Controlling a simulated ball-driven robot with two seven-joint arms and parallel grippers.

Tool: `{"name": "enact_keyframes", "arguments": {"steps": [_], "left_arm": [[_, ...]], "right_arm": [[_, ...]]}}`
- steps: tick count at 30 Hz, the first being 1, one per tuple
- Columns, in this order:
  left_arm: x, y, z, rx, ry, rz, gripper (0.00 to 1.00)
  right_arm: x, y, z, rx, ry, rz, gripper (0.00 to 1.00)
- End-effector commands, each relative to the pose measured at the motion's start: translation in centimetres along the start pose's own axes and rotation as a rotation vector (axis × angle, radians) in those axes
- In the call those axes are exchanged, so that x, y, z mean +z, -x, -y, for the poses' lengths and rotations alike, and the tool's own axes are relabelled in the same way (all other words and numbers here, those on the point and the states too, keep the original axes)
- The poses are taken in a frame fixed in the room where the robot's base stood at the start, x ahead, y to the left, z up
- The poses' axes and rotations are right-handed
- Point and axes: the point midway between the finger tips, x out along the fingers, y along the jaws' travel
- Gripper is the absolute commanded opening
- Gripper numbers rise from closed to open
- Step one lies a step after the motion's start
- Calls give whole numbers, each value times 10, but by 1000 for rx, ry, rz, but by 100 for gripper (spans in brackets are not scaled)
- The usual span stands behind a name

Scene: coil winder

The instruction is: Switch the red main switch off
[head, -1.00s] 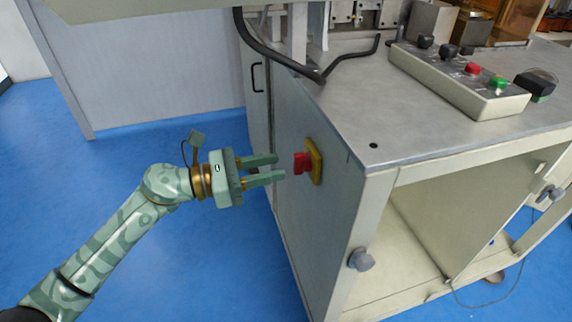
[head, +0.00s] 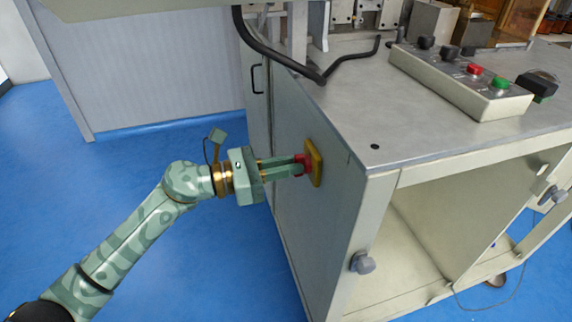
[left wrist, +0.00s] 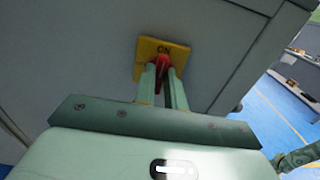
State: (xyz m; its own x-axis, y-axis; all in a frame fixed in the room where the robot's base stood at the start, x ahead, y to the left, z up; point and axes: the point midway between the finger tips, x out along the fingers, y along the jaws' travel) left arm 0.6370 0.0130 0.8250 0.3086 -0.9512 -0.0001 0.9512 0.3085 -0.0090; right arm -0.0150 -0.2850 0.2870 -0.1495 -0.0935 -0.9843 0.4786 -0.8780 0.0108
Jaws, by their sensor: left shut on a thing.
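The red main switch (head: 303,160) sits on a yellow plate (head: 315,164) on the left side wall of the machine cabinet. My left gripper (head: 299,164) is shut on the red switch handle, with one finger on each side of it. The fingers hide part of the handle. My right gripper is not in the head view.
The grey machine table (head: 400,110) has a control box (head: 460,80) with red and green buttons on top. A bent black bar (head: 285,58) reaches out above the switch. Blue floor (head: 150,190) lies free left of the cabinet.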

Motion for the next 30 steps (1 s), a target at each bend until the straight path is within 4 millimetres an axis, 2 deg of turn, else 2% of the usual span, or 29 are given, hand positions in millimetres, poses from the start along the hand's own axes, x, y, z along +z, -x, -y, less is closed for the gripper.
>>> {"name": "enact_keyframes", "arguments": {"steps": [3,10,30], "left_arm": [[1,0,-1,2,26,-1,0],[2,0,-1,2,150,-1,0],[2,1,-4,3,773,1,0]], "right_arm": [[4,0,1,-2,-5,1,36],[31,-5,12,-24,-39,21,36],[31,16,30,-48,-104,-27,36]]}}
